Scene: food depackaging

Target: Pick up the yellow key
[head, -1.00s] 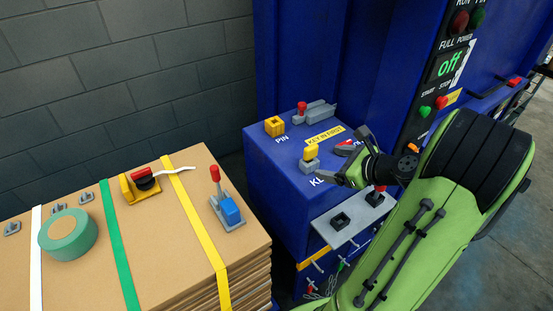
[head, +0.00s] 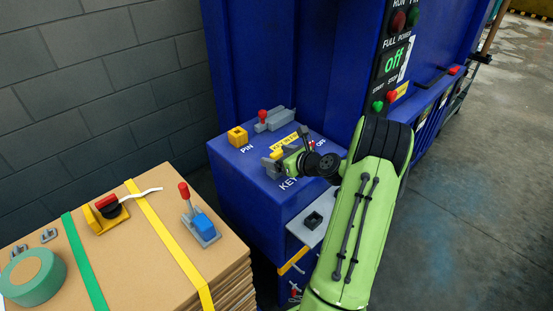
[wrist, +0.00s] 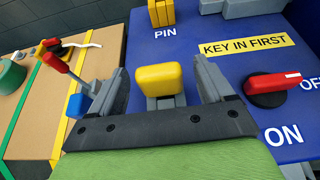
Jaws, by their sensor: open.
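The yellow key (wrist: 159,79) stands upright in a grey holder on top of the blue machine box (head: 228,176), near the "KEY" lettering. In the wrist view my gripper (wrist: 163,92) is open, with one grey finger on each side of the key and gaps between the fingers and the key. In the head view my gripper (head: 282,161) is at the key and hides most of it. The lower part of the key's holder is hidden behind my gripper in the wrist view.
A yellow pin block (head: 237,137) and a grey latch with a red knob (head: 263,117) sit behind. A red rotary switch (wrist: 275,85) is right of the key. A cardboard stack (head: 140,255) stands left, carrying a blue-and-red lever (head: 202,226) and green tape (head: 48,284).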

